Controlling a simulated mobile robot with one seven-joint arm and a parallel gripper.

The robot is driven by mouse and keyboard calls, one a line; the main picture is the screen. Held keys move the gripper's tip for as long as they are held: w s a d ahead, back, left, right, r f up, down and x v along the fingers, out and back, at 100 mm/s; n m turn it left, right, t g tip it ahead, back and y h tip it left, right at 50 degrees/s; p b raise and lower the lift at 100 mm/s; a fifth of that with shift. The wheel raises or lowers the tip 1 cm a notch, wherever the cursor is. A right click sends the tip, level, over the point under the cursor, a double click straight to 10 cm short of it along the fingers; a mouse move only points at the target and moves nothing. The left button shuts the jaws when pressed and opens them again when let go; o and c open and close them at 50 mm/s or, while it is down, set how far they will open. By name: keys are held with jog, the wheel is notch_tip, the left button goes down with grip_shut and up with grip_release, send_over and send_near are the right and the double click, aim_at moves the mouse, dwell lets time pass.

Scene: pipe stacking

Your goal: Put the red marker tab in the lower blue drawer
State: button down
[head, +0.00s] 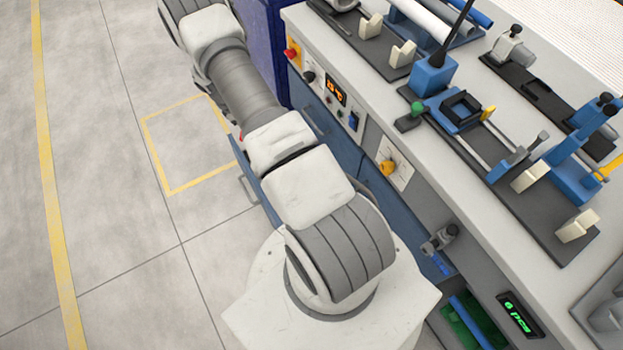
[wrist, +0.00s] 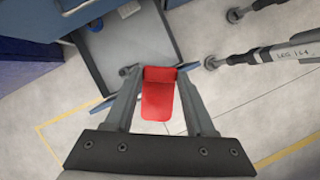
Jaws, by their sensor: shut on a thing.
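My gripper (wrist: 157,72) is shut on the red marker tab (wrist: 159,100), which sits between its two fingers in the wrist view. A pulled-out drawer (wrist: 160,38) with a grey inside lies beyond and below the tab, partly hidden by the fingers. Its blue front edge (wrist: 188,67) passes behind the fingers. I cannot tell how high the tab is above it. In the head view the blue open drawer (head: 267,196) shows beside my arm, with its handle on the outer side. My gripper is hidden there behind my arm.
The blue cabinet (head: 340,150) carries a control panel and a white worktop (head: 440,150) with clamps and fixtures. A dark blue cabinet (wrist: 25,50) stands at the left in the wrist view. The grey floor with a yellow outlined square (head: 185,145) is clear.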

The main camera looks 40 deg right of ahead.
jog(key=s+d+f+n+t+b, duration=0.15)
jog(key=d+f+n+b, duration=0.4)
jog(key=f, duration=0.95)
jog(key=d+f+n+t+b, duration=0.3)
jog(key=f+n+b, duration=0.4)
jog(key=f, duration=0.8)
jog(key=s+f+n+t+b, duration=0.1)
jog(key=f+n+b, duration=0.2)
jog(key=f, duration=0.4)
jog(key=s+f+n+t+y+b, duration=0.1)
jog(key=s+f+n+b, duration=0.1)
jog(key=f, duration=0.6)
jog(key=s+a+f+n+t+y+b, duration=0.1)
jog(key=s+f+n+b, duration=0.1)
jog(key=f+n+b, duration=0.2)
jog(key=shift+s+f+n, duration=0.15)
jog(key=shift+f+n, duration=0.5)
jog(key=shift+f, duration=0.3)
jog(key=shift+s+f+n, duration=0.1)
jog(key=shift+f+n, duration=0.5)
jog(key=shift+f, duration=0.35)
jog(key=shift+f+b, duration=1.25)
jog(key=shift+f, duration=0.95)
jog(key=shift+r, duration=0.1)
